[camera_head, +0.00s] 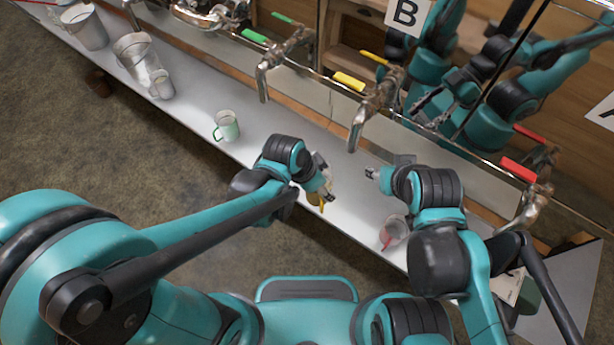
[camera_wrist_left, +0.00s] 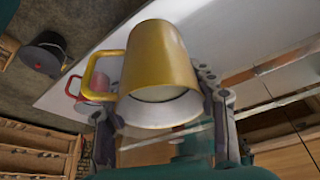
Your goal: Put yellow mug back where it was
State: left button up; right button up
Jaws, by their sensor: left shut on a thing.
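The yellow mug (camera_wrist_left: 160,65) fills the middle of the left wrist view, its open rim towards the camera and its handle on the left. My left gripper (camera_wrist_left: 165,135) is shut on it, with a finger on each side. In the head view the left gripper (camera_head: 320,186) is over the metal shelf, and the yellow mug (camera_head: 316,199) is mostly hidden by it. I cannot tell whether the mug touches the shelf. My right gripper (camera_head: 371,173) is over the shelf to the right, apart from the mug; its finger opening is too small to judge.
The long shelf (camera_head: 190,118) carries a green-handled mug (camera_head: 227,126) to the left, a red-handled mug (camera_head: 393,232) near the front edge at right, and metal pitchers (camera_head: 143,66) at far left. Taps (camera_head: 283,55) overhang its back. Bare shelf shows between the green-handled mug and pitchers.

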pick_arm(q)
jog(key=w+a+f+b, duration=0.1)
jog(key=w+f, duration=0.1)
jog(key=w, duration=0.1)
jog(key=w+a+f+b, duration=0.1)
jog(key=w+f, duration=0.1)
jog(key=w, duration=0.1)
jog(key=w+a+f+b, duration=0.1)
jog(key=w+f, duration=0.1)
jog(key=w, duration=0.1)
jog(key=shift+w+a+f, duration=0.15)
jog(key=shift+w, duration=0.25)
jog(key=shift+f+b, duration=0.95)
jog(key=shift+f, duration=1.05)
jog(key=shift+r, duration=0.1)
jog(key=shift+f, duration=0.25)
jog(key=o, duration=1.6)
jog(key=shift+o, duration=0.2)
jog(key=shift+r, duration=0.1)
